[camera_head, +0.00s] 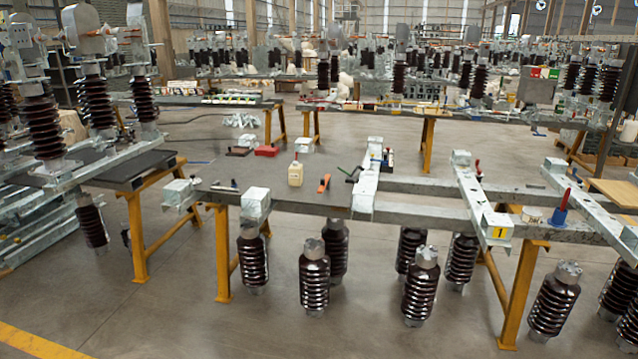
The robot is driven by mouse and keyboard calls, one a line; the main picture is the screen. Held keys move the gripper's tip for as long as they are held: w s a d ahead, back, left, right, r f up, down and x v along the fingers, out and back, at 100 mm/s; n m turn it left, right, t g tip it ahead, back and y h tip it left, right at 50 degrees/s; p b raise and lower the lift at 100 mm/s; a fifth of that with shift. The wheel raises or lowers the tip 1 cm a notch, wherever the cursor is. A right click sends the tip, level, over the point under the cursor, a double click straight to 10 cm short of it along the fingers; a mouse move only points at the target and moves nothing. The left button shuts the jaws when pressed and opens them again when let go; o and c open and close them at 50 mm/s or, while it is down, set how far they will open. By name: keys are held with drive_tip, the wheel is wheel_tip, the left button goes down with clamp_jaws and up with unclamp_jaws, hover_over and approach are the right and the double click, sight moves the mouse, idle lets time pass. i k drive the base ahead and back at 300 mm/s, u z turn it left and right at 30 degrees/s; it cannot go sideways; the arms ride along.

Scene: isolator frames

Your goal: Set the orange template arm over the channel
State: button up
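A small orange piece (324,183), which may be the template arm, lies tilted on the grey bench top in the middle of the view. To its right, a galvanized steel channel (362,195) lies across the long beams. A cream bottle (295,174) stands just left of the orange piece. The orange piece is apart from the channel, with a short gap of bare surface between them. My gripper is not in view.
Long beams (430,215) on yellow trestles (222,255) carry more crosswise channels (482,203). Brown ribbed insulators (314,277) stand below on the floor. A red box (266,151) lies behind the bottle. The front floor (150,320) is clear.

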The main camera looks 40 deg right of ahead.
sight(324, 180)
drive_tip(key=u, duration=0.05)
drive_tip(key=i, duration=0.9)
drive_tip(key=z, duration=0.05)
